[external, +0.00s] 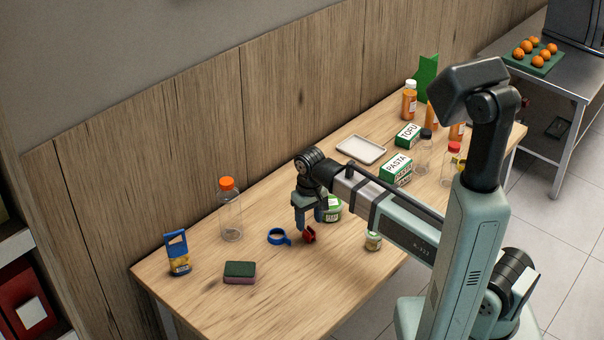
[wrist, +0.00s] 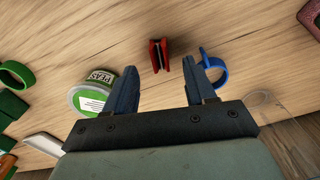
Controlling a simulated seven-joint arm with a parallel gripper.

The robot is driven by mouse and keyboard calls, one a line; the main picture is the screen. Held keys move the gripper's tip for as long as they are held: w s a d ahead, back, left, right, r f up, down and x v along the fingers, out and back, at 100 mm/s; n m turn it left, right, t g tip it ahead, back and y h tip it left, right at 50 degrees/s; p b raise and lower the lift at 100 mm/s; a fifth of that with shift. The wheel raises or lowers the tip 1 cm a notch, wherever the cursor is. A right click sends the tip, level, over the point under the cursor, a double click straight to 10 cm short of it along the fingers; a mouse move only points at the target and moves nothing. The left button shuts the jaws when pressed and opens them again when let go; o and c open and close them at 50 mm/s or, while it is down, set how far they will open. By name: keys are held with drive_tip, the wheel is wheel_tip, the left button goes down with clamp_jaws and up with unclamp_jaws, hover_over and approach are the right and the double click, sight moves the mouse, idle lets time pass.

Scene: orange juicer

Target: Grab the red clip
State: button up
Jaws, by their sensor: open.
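The small red clip (external: 309,236) lies on the wooden table, close to a blue ring-shaped item. In the wrist view the red clip (wrist: 159,55) shows ahead of the space between my fingers, nearer the right one. My gripper (external: 309,222) points down at the table near the clip; in the external view its fingers are just above and behind it. In the wrist view my gripper (wrist: 164,85) has its two fingers spread wide with nothing between them. I cannot tell the exact height of the fingertips above the table.
The blue ring-shaped item (external: 279,237) lies left of the clip; a green-lidded tub (external: 331,209) stands right of it. A sponge (external: 240,272), a blue-topped pack (external: 178,253) and an orange-capped bottle (external: 230,210) are left. A tray (external: 361,149) and boxes are farther back.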

sight(311, 231)
drive_tip(key=shift+s+d+f, duration=0.1)
drive_tip(key=shift+s+f, duration=0.05)
drive_tip(key=shift+f, duration=1.1)
drive_tip(key=shift+s+d+f, duration=0.1)
drive_tip(key=shift+f, duration=1.15)
drive_tip(key=shift+c, duration=0.4)
clamp_jaws()
drive_tip(key=shift+r, duration=0.1)
